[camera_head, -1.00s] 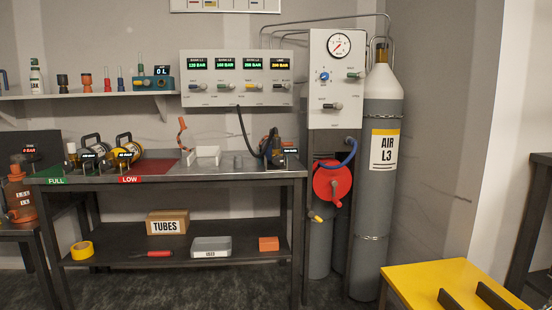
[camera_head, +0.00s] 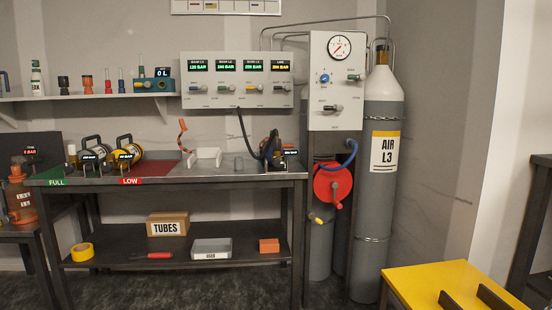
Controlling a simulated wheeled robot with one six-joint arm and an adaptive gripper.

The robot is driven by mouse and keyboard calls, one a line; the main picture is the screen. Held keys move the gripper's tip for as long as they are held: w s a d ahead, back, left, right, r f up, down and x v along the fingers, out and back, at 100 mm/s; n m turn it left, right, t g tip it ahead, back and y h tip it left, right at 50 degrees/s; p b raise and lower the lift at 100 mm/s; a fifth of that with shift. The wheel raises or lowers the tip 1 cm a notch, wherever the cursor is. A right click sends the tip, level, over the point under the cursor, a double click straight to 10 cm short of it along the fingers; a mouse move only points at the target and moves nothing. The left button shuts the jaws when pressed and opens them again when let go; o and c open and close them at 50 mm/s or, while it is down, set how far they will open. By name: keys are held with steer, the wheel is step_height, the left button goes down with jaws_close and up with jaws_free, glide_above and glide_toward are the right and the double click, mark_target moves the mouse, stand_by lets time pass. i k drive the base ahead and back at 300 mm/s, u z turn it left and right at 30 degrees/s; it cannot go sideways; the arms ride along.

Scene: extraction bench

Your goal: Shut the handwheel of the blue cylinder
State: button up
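No cylinder that is clearly blue shows in the camera_head view. A tall grey cylinder (camera_head: 376,225) with a white shoulder and an "AIR L3" label stands upright right of the bench. On the bench lie a grey-and-black cylinder (camera_head: 92,153) and a yellow-and-black cylinder (camera_head: 127,152), each with a dark carrying frame and a small display. A red wheel-like reel (camera_head: 333,183) with a handle is below the panel. My gripper is not in view.
The bench (camera_head: 215,176) has a lower shelf with a TUBES box (camera_head: 168,224) and a grey tray (camera_head: 211,248). A wall panel (camera_head: 240,99) shows several displays. A yellow table (camera_head: 425,279) with dark bars stands front right. Dark floor between is open.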

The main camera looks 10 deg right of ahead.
mark_target(278, 162)
steer(key=u, duration=0.65)
steer(key=k, duration=0.95)
steer(key=u, duration=0.7)
steer(key=i, duration=2.1)
steer(key=z, duration=1.95)
steer(key=i, duration=1)
steer(key=z, duration=1.05)
